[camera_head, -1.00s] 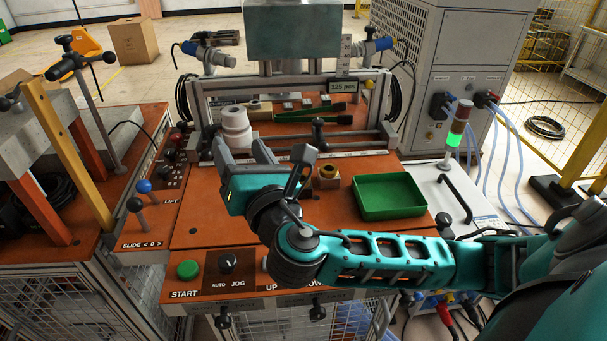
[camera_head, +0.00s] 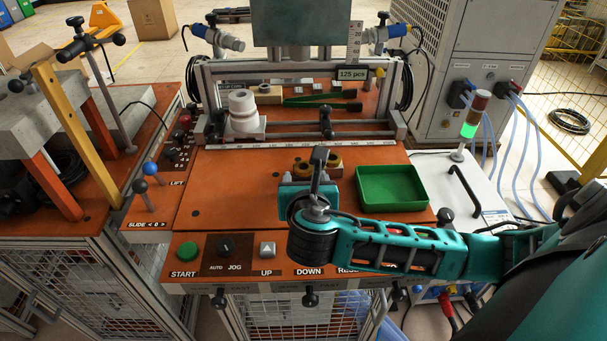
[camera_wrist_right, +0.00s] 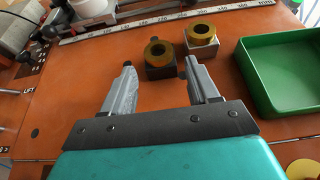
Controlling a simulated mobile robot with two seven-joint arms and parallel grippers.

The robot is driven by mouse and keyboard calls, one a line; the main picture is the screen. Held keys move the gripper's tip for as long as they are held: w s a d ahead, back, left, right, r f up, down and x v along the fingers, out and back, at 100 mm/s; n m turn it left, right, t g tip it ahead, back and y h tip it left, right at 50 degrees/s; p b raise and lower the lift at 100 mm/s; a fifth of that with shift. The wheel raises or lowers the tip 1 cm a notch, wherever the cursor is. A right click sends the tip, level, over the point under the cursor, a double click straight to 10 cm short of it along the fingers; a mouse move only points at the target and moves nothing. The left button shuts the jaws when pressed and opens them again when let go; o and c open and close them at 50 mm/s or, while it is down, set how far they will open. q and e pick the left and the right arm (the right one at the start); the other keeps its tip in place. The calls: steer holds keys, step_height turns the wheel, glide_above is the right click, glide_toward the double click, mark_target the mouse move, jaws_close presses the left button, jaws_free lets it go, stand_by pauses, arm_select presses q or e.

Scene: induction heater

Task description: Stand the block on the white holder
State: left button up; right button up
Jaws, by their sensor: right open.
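Two small blocks with brass-yellow rings on top stand side by side on the orange table. In the right wrist view one is dark (camera_wrist_right: 160,70) and the other is lighter grey (camera_wrist_right: 202,46). In the head view they (camera_head: 333,163) are partly hidden behind my right gripper (camera_head: 309,178). In the wrist view my right gripper (camera_wrist_right: 158,68) is open and empty, its fingers pointing toward the dark block, which shows between the fingertips. I cannot tell whether they touch. A white stepped holder (camera_head: 243,118) with a round top stands back left, apart from the gripper. My left gripper is out of view.
A green tray (camera_head: 390,188) lies right of the blocks. A ruler strip (camera_head: 290,146) and metal frame run behind them. Control buttons line the front edge. The orange tabletop (camera_head: 230,190) left of my gripper is clear. A yellow ring (camera_wrist_right: 303,169) shows at the wrist view's lower right.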

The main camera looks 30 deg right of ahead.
mark_target(304, 175)
steer(key=x, duration=0.5)
steer(key=shift+f, duration=0.25)
steer(key=c, duration=1)
steer(key=shift+r, duration=0.1)
jaws_close()
